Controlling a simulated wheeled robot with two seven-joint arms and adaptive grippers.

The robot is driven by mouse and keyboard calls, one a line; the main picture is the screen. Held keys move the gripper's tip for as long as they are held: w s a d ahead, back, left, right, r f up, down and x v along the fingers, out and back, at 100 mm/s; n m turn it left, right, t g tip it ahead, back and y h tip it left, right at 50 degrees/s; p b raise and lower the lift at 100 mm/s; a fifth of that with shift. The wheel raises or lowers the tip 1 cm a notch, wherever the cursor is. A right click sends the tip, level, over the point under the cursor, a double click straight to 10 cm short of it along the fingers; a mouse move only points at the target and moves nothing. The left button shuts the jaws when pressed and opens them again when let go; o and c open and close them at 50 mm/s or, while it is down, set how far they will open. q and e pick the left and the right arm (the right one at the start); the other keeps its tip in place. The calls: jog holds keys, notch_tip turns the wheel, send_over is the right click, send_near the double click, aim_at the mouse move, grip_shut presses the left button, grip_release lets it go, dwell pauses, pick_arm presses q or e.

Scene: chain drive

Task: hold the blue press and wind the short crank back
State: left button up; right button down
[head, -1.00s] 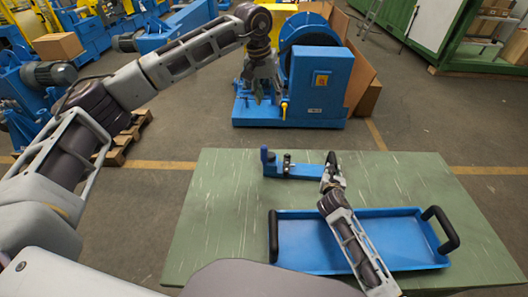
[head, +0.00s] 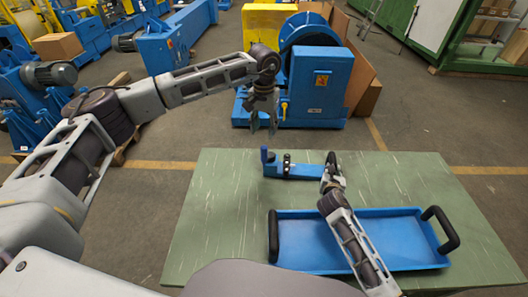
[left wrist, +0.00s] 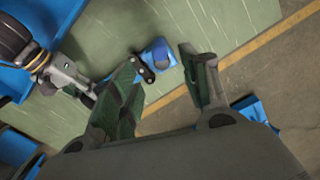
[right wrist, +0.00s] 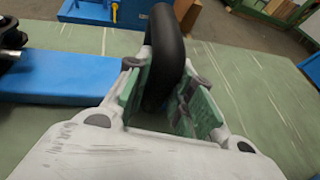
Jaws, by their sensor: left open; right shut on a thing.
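The blue press (head: 300,171) lies on the green table as a low blue bar. At its left end stands an upright blue part (head: 264,157), with small black parts beside it; I cannot tell which of these is the short crank. My right gripper (head: 330,181) is shut on an upright black rounded grip (right wrist: 165,50) at the bar's right end. My left gripper (head: 263,128) is open and empty, pointing down above the left end, apart from it. In the left wrist view the upright blue part (left wrist: 159,52) and a black link (left wrist: 143,68) show beyond the open fingers.
A blue tray (head: 300,262) with black handles lies at the table's front, under my right forearm. The green table (head: 215,215) is clear at the left and right. A blue machine (head: 318,85) stands on the floor behind the table.

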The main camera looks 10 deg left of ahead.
aim_at(264, 151)
pick_arm(q)
jog(key=shift+f, duration=5.95)
jog(key=shift+c, duration=0.5)
grip_shut()
